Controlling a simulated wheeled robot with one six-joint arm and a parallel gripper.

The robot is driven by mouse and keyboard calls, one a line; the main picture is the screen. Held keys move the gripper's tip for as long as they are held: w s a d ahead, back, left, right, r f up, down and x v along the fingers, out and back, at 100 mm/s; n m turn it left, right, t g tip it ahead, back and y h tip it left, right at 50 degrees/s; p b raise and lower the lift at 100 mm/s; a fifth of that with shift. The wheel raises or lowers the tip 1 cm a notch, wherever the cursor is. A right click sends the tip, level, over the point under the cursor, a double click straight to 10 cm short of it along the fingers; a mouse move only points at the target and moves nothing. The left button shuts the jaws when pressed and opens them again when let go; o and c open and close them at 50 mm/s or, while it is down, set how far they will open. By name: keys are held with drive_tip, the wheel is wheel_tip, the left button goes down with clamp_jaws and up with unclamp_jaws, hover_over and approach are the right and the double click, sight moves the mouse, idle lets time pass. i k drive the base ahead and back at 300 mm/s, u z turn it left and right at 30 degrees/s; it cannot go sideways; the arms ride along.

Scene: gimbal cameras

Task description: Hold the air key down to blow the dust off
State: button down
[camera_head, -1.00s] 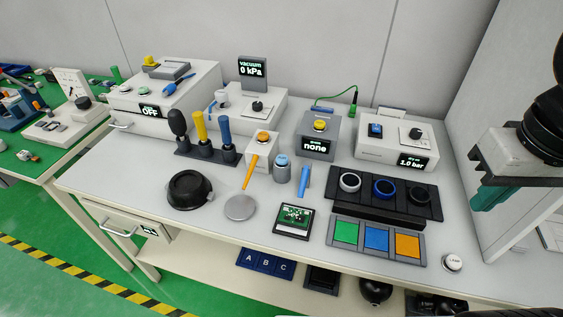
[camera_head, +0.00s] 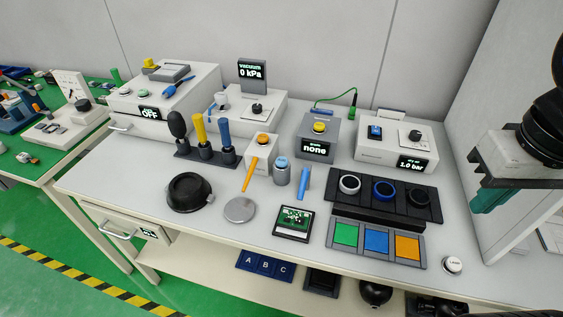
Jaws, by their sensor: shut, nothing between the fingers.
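A white box (camera_head: 397,150) at the back right of the bench has a blue rocker key (camera_head: 375,131), a black dial and a display reading 1.0 bar. Another white box (camera_head: 262,152) has an orange button (camera_head: 263,138) and an orange nozzle (camera_head: 250,174) slanting down in front. I cannot tell which one is the air key. A green circuit board (camera_head: 293,220) lies in a dark frame at the front middle; any dust is too small to tell. My gripper (camera_head: 490,198), with teal fingers, is shut and empty at the right edge, apart from all of these.
Black ring holders (camera_head: 385,208), colored pads (camera_head: 377,241) and a white round button (camera_head: 453,264) lie at the right front. A grey box (camera_head: 318,136) with a yellow button reads none. A grey disc (camera_head: 240,209) and black bowl (camera_head: 189,191) stand left of the board.

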sight(282, 161)
drive_tip(key=k, duration=1)
drive_tip(key=u, duration=1.4)
drive_tip(key=i, duration=0.95)
drive_tip(key=z, duration=1.8)
